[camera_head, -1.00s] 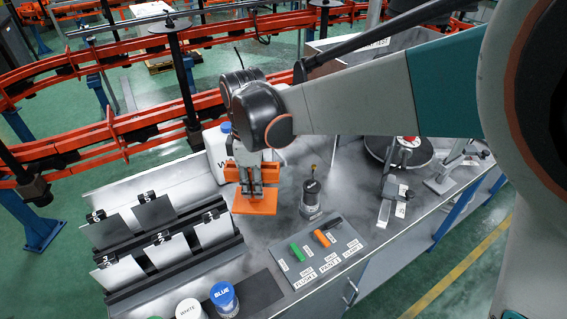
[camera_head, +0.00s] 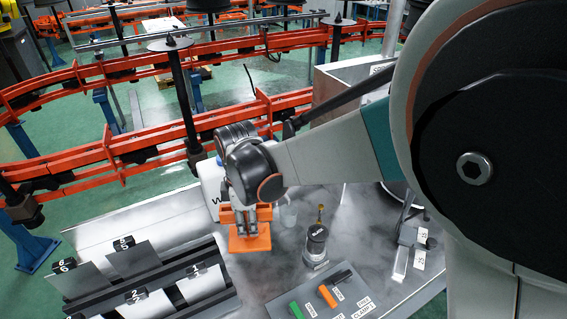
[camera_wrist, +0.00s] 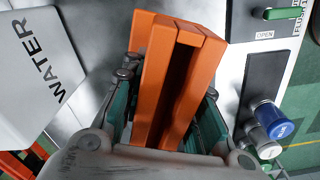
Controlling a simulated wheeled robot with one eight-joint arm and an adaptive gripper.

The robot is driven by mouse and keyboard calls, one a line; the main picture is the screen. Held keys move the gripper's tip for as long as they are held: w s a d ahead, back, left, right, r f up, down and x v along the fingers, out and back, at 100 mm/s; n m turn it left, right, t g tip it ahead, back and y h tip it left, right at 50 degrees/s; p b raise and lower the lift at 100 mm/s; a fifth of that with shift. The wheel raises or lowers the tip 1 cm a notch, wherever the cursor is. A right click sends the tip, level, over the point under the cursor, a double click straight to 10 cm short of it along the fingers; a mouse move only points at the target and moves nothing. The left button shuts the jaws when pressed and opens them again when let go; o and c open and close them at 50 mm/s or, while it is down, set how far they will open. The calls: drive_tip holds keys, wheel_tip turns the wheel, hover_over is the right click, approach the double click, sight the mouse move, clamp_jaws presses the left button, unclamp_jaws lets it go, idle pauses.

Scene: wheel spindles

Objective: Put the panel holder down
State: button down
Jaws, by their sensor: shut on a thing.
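The panel holder is an orange block with a flat foot (camera_head: 250,240). In the wrist view the orange holder (camera_wrist: 170,75) fills the middle, with a dark slot along it. My gripper (camera_head: 244,212) is shut on its upper part, with a green-lined finger on each side of it in the wrist view. The holder is upright, at or just over the grey metal bench top (camera_head: 345,205). I cannot tell whether its foot touches the bench.
A white container marked WATER (camera_wrist: 35,75) stands close beside the holder. A dark cylinder (camera_head: 316,243) is to its right. The labelled panel rack (camera_head: 150,285) is at the left front. A label plate with green (camera_head: 296,310) and orange clips (camera_head: 327,296) lies in front.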

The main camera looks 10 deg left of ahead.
wheel_tip(320, 180, down, 10)
drive_tip(key=b, duration=0.2)
drive_tip(key=shift+f+b, duration=0.2)
drive_tip(key=shift+b, duration=0.1)
drive_tip(key=shift+f, duration=0.2)
drive_tip(key=c, duration=1.2)
unclamp_jaws()
drive_tip(key=shift+r, duration=0.1)
drive_tip(key=shift+c, duration=0.2)
wheel_tip(320, 180, up, 12)
drive_tip(key=p, duration=0.3)
drive_tip(key=shift+r, duration=0.15)
